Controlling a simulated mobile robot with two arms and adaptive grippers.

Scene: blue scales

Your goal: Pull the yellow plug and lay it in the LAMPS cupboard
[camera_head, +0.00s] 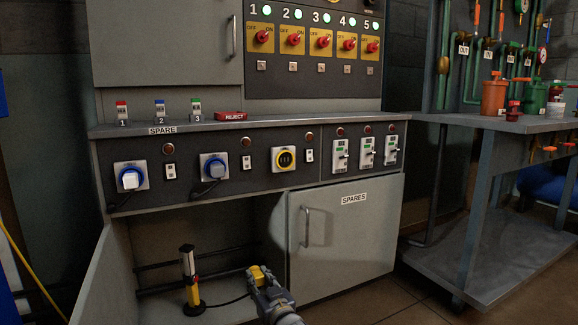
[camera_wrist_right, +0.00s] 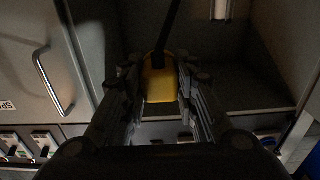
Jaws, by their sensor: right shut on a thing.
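The yellow plug (camera_head: 257,275) is in the jaws of my right gripper (camera_head: 264,284), low in front of the open cupboard (camera_head: 217,243) on the left. In the right wrist view, the yellow plug (camera_wrist_right: 160,84) sits between both fingers, with its black cable running away toward the cupboard interior. The cable leads to a yellow and black lamp (camera_head: 189,278) standing upright inside the cupboard. I cannot read a LAMPS label on the open cupboard. My left gripper is not in view.
The SPARES cupboard door (camera_head: 346,235) is shut, just right of my gripper. The open cupboard's door (camera_head: 103,278) swings out at the left. White (camera_head: 131,178) and grey (camera_head: 214,168) plugs sit in blue sockets. A workbench (camera_head: 490,124) stands at the right.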

